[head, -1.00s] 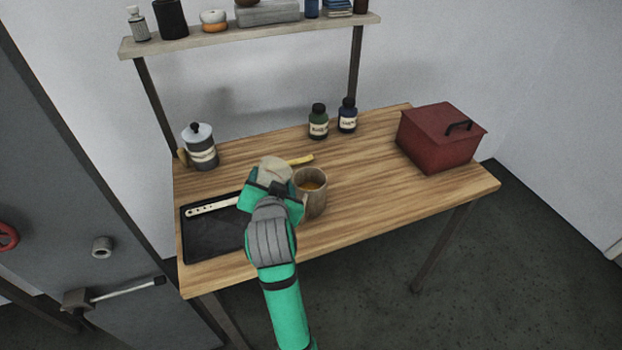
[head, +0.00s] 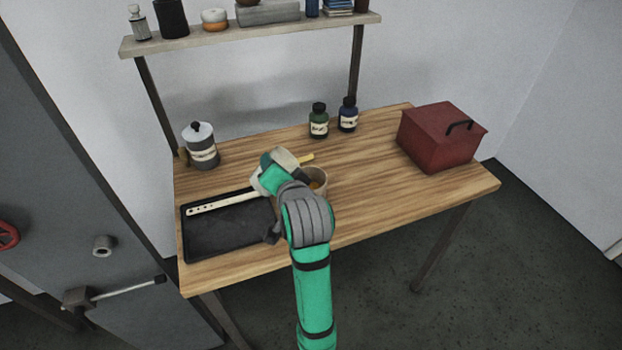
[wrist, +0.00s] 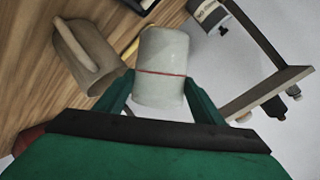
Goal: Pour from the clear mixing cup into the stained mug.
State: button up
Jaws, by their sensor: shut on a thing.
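My gripper (wrist: 160,95) is shut on the clear mixing cup (wrist: 163,62), a pale translucent cup with a red line around it. In the wrist view the cup sits between the two green fingers. In the head view the cup (head: 283,160) shows just beyond my wrist, above the table, and my gripper covers part of it. The stained mug (head: 318,184) stands on the table just right of the cup, partly hidden by my arm, with amber-brown inside. The mug (wrist: 88,55) also shows left of the cup in the wrist view. I cannot see any stream between them.
A black tray (head: 225,235) with a pale perforated stick (head: 215,203) lies at the left. A lidded tin (head: 201,150) and two small bottles (head: 318,122) stand at the back. A red box (head: 440,145) is at the right. The table's right front is clear.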

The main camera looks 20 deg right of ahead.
jog(key=shift+d+r, duration=0.15)
jog(key=shift+d, duration=0.1)
jog(key=shift+r+m, duration=0.15)
jog(key=shift+m, duration=0.25)
jog(key=shift+y, duration=0.3)
jog(key=shift+p, duration=0.3)
jog(key=shift+d+m, duration=0.15)
jog(key=shift+m, duration=0.15)
jog(key=shift+f+y+p, duration=0.25)
jog(key=shift+y+p, duration=0.15)
jog(key=shift+p, duration=0.05)
jog(key=shift+d+f+m, duration=0.1)
jog(key=shift+d+m, duration=0.1)
jog(key=shift+m, duration=0.2)
jog(key=shift+w, duration=0.15)
